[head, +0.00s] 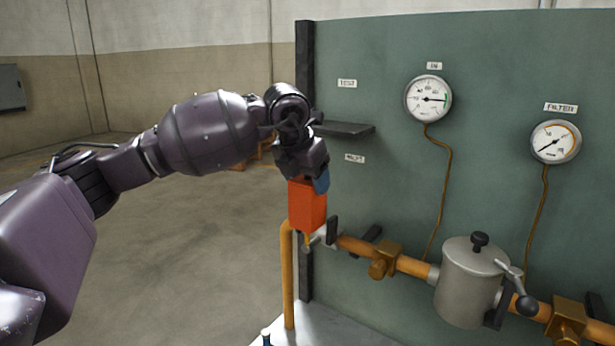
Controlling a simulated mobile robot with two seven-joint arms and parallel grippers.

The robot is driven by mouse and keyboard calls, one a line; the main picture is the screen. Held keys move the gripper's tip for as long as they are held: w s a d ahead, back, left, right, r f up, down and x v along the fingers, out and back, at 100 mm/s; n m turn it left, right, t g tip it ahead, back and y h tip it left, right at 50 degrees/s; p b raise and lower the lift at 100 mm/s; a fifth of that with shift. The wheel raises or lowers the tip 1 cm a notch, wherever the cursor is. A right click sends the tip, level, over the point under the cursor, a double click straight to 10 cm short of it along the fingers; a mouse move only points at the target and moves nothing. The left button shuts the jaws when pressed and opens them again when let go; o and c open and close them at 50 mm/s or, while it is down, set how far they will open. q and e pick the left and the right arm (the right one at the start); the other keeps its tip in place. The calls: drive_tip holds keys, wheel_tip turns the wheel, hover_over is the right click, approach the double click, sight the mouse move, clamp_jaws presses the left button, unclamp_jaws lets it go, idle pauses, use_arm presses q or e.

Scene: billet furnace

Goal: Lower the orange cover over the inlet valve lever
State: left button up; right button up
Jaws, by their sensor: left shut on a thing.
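The orange cover (307,208) is a box-like piece hanging upright under my left gripper (312,180). My left gripper points down and is shut on the cover's upper part. A blue piece shows beside the cover's top right; I cannot tell whether it belongs to the gripper. The cover is just above the inlet valve (330,235) at the left end of the orange pipe. The valve's lever is mostly hidden, and I cannot tell how much of it is inside the cover. My right gripper is not in view.
A green panel (480,185) stands behind, with an IN gauge (428,99) and a FILTER gauge (556,141). A dark shelf (346,129) juts out near the gripper. A grey filter pot (468,285) stands right along the pipe. Floor at left is clear.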

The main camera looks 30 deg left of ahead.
use_arm(q)
drive_tip(key=shift+f+b, duration=0.8)
drive_tip(key=shift+f, duration=0.45)
drive_tip(key=shift+f+b, duration=0.35)
drive_tip(key=shift+f, duration=0.5)
drive_tip(key=o, duration=1.1)
